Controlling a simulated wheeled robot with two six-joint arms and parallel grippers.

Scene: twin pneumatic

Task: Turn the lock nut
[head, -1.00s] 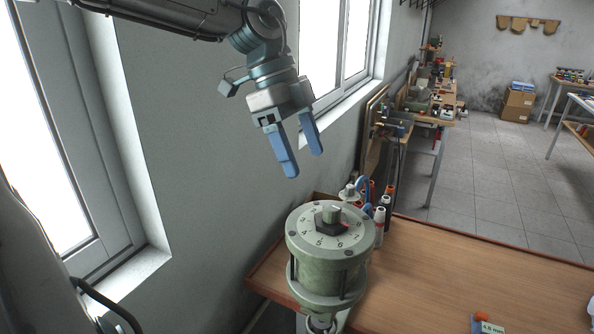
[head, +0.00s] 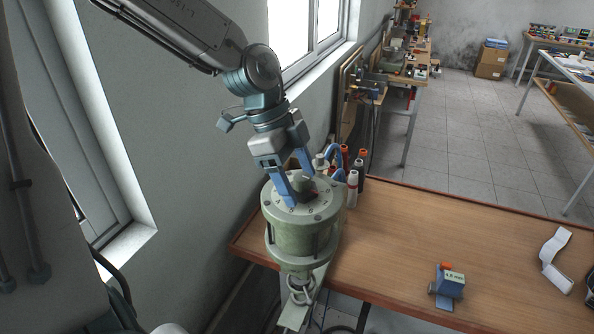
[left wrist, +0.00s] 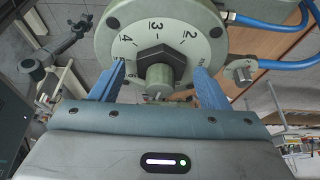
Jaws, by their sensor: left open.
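The pale green round pneumatic unit (head: 290,232) stands at the table's left end, with a numbered dial (head: 322,207) on top. In the left wrist view, the dark hexagonal lock nut (left wrist: 160,57) sits at the dial's centre, around a grey-green knob or stem (left wrist: 159,79). My left gripper (head: 299,188) is over the dial, pointing down. Its two blue fingers are open, one on each side of the stem and nut, with gaps showing in the left wrist view (left wrist: 158,88). Part of the nut is hidden by the fingers in the head view. My right gripper is not in view.
Several bottles (head: 353,187) and a blue hose stand just behind the unit. A small blue device labelled 1.8 mm or similar (head: 448,285) and a white strip (head: 555,258) lie on the wooden table (head: 400,235). The table's middle is clear; wall and window are left.

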